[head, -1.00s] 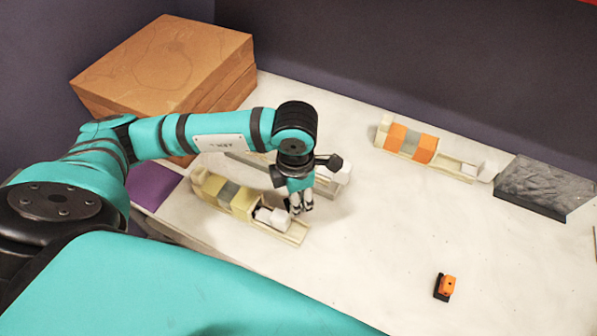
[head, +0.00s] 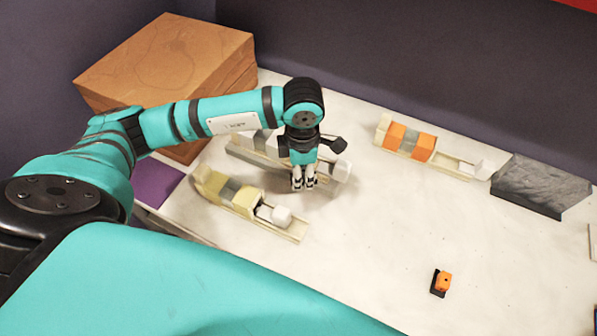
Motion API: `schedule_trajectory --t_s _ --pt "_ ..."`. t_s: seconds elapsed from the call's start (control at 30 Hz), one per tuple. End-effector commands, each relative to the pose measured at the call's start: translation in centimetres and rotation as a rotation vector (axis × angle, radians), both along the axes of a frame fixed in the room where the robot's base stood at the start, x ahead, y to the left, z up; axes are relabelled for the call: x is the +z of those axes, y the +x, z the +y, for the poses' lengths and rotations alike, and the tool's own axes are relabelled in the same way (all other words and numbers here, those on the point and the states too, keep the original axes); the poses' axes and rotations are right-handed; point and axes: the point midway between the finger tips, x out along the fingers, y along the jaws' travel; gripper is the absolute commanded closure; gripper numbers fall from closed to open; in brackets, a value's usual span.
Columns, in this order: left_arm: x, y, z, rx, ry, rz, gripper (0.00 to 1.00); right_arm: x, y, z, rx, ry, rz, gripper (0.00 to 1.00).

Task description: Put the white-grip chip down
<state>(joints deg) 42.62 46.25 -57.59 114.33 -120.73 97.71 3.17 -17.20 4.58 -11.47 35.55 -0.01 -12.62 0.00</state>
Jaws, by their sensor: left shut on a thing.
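My left gripper (head: 304,187) points down over the table, just in front of the right end of the grey-white board (head: 243,154). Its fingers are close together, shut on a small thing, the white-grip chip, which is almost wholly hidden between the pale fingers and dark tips. I cannot tell whether the chip touches the table. My right gripper is not in view.
A yellow board (head: 212,188) lies front left, an orange board (head: 405,140) at the back right beside a dark grey slab (head: 540,185). A small orange-grip chip (head: 442,283) stands front right. A brown box (head: 165,65) and purple mat (head: 155,184) are left. The table's middle is clear.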

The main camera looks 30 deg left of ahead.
Motion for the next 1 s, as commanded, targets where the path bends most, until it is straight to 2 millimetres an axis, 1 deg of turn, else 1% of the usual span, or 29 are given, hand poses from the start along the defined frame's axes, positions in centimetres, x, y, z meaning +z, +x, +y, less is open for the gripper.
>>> schedule_trajectory --t_s 0.03,0.2,0.4,0.6,1.0 --pt "0.8 1.2 0.4 -0.045 0.000 -0.001 1.00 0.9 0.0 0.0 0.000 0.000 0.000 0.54" --pt "1.6 4.7 2.2 -0.232 0.001 0.002 1.00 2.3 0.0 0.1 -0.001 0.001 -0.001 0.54" --pt "2.3 7.8 4.0 -0.419 -0.004 0.005 1.00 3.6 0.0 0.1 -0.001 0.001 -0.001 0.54" --pt "2.5 9.2 5.0 -0.520 -0.006 0.008 1.00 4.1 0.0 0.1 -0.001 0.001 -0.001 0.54" --pt "2.5 9.4 5.2 -0.543 -0.007 0.008 1.00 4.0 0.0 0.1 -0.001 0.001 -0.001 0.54"
